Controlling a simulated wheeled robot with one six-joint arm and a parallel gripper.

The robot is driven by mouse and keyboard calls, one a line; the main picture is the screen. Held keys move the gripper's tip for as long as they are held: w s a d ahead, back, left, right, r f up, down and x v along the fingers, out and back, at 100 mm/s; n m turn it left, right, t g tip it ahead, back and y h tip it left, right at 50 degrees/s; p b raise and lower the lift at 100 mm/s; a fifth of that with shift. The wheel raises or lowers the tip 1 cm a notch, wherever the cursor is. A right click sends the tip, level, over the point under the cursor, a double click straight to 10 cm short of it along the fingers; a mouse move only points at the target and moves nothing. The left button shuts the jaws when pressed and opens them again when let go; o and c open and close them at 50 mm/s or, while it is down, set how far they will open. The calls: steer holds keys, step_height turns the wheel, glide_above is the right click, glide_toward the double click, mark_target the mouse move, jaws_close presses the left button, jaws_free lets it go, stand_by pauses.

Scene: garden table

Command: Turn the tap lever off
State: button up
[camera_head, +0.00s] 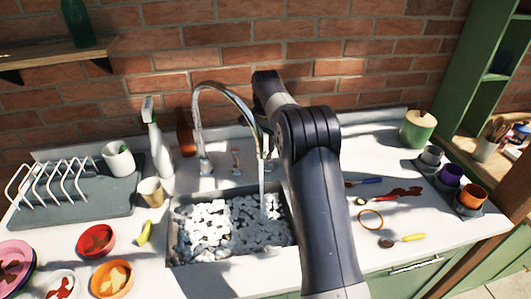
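The chrome gooseneck tap (198,115) stands behind the sink (180,262), and its spout arches over to the right. A stream of water (262,185) runs from the spout into the basin. A small upright fitting (236,158) stands behind the basin between the tap base and the spout; it may be the tap lever, but it is too small to tell its position. My arm rises on the right of the sink and bends toward the wall beside the spout. My gripper's fingers cannot be made out.
Pale pebble-like pieces fill the basin. A spray bottle (155,140) and a brown bottle (186,132) stand left of the tap. A dish rack (55,182) and bowls (95,241) are at left. Tools and a lidded green pot (416,133) are at right.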

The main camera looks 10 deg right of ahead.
mark_target(266, 156)
steer(key=shift+f, duration=2.25)
steer(key=shift+c, duration=0.2)
steer(key=shift+d, duration=0.1)
jaws_close()
